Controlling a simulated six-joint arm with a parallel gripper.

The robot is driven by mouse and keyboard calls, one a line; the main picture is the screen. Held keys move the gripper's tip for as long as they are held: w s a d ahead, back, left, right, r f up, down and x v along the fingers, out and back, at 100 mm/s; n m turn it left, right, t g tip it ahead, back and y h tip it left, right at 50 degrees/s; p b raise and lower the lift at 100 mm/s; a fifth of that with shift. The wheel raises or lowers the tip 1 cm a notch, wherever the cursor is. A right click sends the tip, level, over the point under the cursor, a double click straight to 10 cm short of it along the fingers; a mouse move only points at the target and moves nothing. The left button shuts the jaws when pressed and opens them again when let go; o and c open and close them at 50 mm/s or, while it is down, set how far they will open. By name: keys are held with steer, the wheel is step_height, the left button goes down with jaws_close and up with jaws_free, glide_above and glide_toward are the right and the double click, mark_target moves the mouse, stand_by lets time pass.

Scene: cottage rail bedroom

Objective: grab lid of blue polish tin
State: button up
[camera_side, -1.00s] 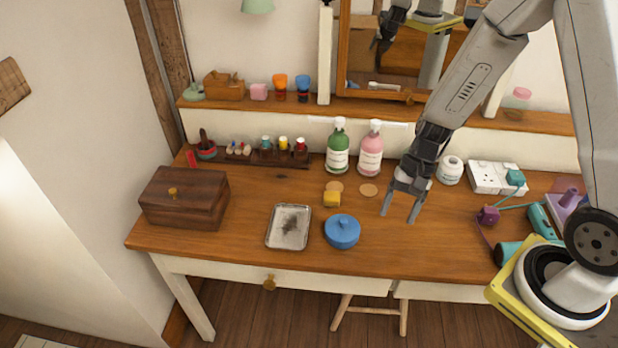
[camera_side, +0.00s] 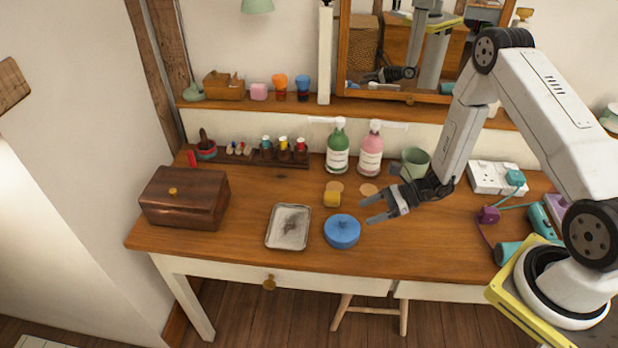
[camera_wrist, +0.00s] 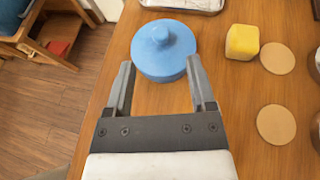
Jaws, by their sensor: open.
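The blue polish tin (camera_side: 341,236) stands upright on the wooden table with its knobbed blue lid (camera_side: 342,222) on. In the wrist view the lid (camera_wrist: 163,45) lies just ahead of my fingertips, its knob in line with the gap between them. My gripper (camera_side: 366,209) is open and empty, to the right of the tin and pointing left towards it. It also shows in the wrist view (camera_wrist: 160,72). The fingers look apart from the tin in the side view; in the wrist view their tips overlap its near edge.
A yellow block (camera_side: 332,199) and round tan discs (camera_side: 369,190) lie behind the tin. A metal tray (camera_side: 289,227) is to its left. Green (camera_side: 337,150) and pink (camera_side: 370,152) pump bottles stand behind. The table's front edge is close to the tin.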

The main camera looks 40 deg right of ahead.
mark_target(343, 220)
steer(key=shift+w+f, duration=0.15)
steer(key=shift+x, duration=1.15)
steer(key=shift+x, duration=2.65)
jaws_close()
